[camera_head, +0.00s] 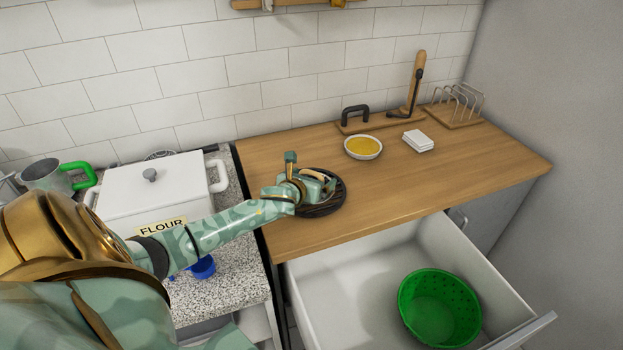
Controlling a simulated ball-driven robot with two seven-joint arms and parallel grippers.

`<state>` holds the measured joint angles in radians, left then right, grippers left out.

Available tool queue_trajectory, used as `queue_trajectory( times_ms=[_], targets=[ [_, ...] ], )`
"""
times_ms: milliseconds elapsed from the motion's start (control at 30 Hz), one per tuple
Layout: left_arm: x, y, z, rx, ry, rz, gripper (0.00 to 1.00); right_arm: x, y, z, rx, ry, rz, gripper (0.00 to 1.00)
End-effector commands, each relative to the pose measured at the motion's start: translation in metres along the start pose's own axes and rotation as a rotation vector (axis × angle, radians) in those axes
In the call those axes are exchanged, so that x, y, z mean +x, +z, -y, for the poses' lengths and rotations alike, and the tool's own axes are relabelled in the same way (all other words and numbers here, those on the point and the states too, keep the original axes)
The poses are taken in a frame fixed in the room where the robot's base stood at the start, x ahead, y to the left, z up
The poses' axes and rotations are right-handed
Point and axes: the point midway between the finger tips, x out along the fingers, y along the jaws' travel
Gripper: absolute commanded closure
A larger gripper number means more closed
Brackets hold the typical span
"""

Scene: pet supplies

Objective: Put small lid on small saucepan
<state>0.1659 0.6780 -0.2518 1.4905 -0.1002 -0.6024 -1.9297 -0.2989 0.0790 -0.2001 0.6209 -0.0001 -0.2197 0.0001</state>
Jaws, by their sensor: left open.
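My left gripper (322,184) is open, over a dark round slatted piece (326,208) at the left end of the wooden counter. The gripper covers much of this piece; I cannot tell whether it touches it or whether a small lid lies under the fingers. A grey metal pot with a green handle (42,174) stands at the far left; I cannot tell if it is the small saucepan. No small lid can be made out clearly. My right gripper is not in view.
A white lidded FLOUR bin (150,188) stands left of my arm, with a blue item (203,267) partly hidden near it. A yellow-filled bowl (363,147), white block (418,141) and rack (457,105) sit behind. An open drawer (345,299) holds a green basket (439,306).

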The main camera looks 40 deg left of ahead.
Motion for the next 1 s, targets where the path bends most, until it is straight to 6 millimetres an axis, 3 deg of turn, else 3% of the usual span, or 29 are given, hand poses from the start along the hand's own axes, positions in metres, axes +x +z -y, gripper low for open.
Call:
queue_trajectory(
  times_ms=[33, 200, 300, 567, 767, 867, 1000],
  targets=[
    [0.0, 0.0, 0.0, 0.0, 0.0, 0.0, 0.05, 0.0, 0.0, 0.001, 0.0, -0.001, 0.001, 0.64],
    [0.0, 0.0, 0.0, 0.0, 0.0, 0.0, 0.52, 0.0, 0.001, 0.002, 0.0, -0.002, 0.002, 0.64],
    [0.0, 0.001, 0.0, 0.0, 0.0, 0.001, 0.62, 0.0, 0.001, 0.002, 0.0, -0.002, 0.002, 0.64],
    [-0.002, 0.004, 0.0, 0.001, 0.0, 0.002, 0.62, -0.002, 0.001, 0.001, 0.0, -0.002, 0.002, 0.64],
    [-0.011, 0.028, -0.001, 0.003, 0.0, 0.005, 0.62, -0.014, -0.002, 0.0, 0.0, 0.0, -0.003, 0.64],
    [-0.028, 0.043, 0.005, 0.003, -0.003, 0.004, 0.62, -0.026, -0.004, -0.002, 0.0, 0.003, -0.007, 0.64],
    [-0.068, 0.068, 0.021, 0.002, -0.004, 0.005, 0.62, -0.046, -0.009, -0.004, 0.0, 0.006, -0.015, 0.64]
  ],
)
